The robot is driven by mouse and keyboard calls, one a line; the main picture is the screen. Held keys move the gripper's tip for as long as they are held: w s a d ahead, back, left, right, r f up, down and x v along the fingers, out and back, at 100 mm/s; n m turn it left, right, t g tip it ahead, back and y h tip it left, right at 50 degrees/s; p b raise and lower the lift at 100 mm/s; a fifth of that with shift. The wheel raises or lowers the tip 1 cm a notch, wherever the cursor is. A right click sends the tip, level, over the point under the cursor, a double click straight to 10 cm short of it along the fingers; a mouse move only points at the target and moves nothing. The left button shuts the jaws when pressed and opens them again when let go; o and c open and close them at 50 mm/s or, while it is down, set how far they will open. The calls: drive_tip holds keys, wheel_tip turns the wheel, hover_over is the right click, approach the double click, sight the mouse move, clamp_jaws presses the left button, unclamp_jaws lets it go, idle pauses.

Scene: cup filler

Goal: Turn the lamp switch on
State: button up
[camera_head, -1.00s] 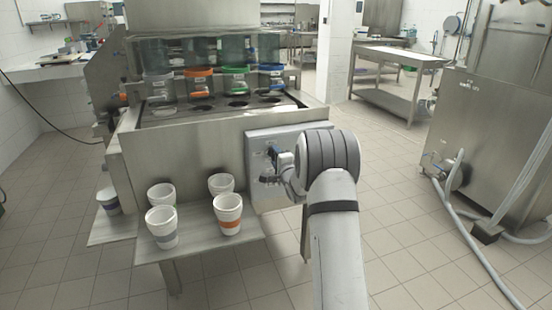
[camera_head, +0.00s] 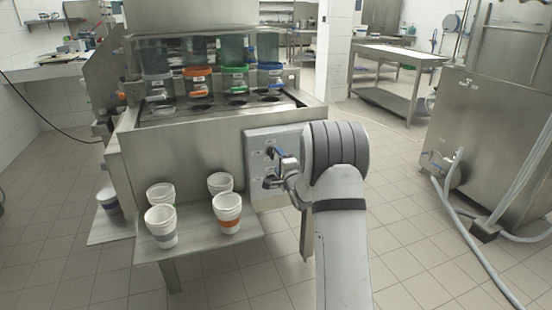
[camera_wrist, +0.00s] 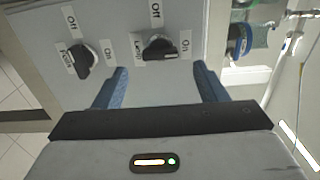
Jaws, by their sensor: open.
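The grey control panel (camera_wrist: 120,20) carries two dark rotary switches. The left switch (camera_wrist: 82,58) has an Off label, an On label and a third label whose word I cannot read surely. The right switch (camera_wrist: 159,48) has Off above it, On at its right and another unreadable label at its left. My gripper (camera_wrist: 160,70) is open and empty. In the wrist view, the right switch shows between and beyond its blue fingertips, with no clear contact. In the head view my gripper (camera_head: 278,160) is in front of the panel (camera_head: 262,192).
The panel is on the side of a steel counter (camera_head: 180,155). White cups (camera_head: 228,212) stand on a low shelf (camera_head: 200,252) left of the panel. Coloured dispensers (camera_head: 198,80) stand on top. A steel machine with hoses (camera_head: 480,140) is at right, with open floor between.

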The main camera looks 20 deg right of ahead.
drive_tip(key=shift+s, duration=1.85)
drive_tip(key=s+a+r+n+g+h+p, duration=0.1)
drive_tip(key=s+a+r+n+g+p, duration=0.25)
drive_tip(key=s+r, duration=0.3)
drive_tip(key=s+a+r+n+g+h+p, duration=0.1)
drive_tip(key=s+a+r+n+g+p, duration=0.2)
drive_tip(key=s+r+n+p, duration=0.25)
drive_tip(key=s+a+r+n+g+p, duration=0.2)
drive_tip(key=s+a+n+g+p, duration=0.1)
drive_tip(key=s, duration=0.7)
drive_tip(key=s+a+r+n+g+y+p, duration=0.1)
drive_tip(key=s+a+r+n+g+p, duration=0.2)
drive_tip(key=s, duration=0.7)
drive_tip(key=s+a+r+n+g+y+p, duration=0.1)
drive_tip(key=s+a+r+n+g+p, duration=0.1)
drive_tip(key=s, duration=0.9)
drive_tip(key=shift+a+r+n+g+p, duration=0.45)
drive_tip(key=shift+a+r+n, duration=0.15)
drive_tip(key=shift+a+r, duration=0.25)
